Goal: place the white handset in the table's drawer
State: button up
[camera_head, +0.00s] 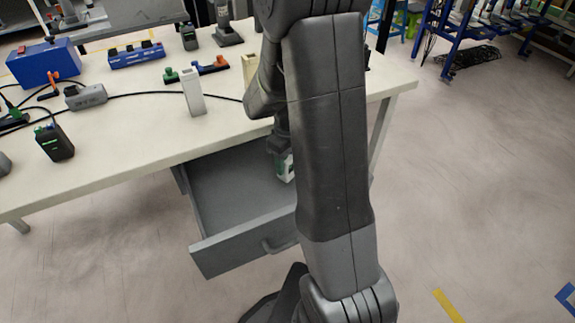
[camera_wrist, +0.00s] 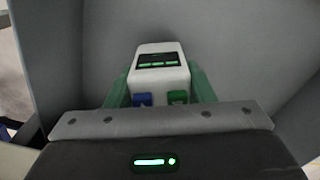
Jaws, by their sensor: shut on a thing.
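The white handset (camera_wrist: 158,58) is in the wrist view, with a dark screen with green marks and a blue and a green button. My gripper (camera_wrist: 160,90) is shut on it, with a green finger at each side. The table's drawer (camera_head: 235,248) is pulled open below the table's front edge. In the head view my gripper (camera_head: 284,166) is down inside the drawer's right part, mostly hidden by my arm. Grey drawer walls surround the handset in the wrist view. I cannot tell if the handset touches the drawer floor.
The white table (camera_head: 130,120) carries a blue box (camera_head: 45,62), a blue power strip (camera_head: 137,55), a dark green-marked device (camera_head: 54,142), a grey device on a cable (camera_head: 86,96) and an upright white block (camera_head: 193,91). The drawer's left part is empty. Open floor lies right of the table.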

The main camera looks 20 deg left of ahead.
jog(key=shift+f, duration=0.7)
jog(key=shift+f, duration=0.15)
jog(key=o, duration=1.1)
jog(key=shift+c, duration=0.2)
notch_tip(320, 180, up, 11)
jog(key=shift+f+p, duration=0.1)
jog(key=shift+p, duration=1)
jog(key=shift+r, duration=0.75)
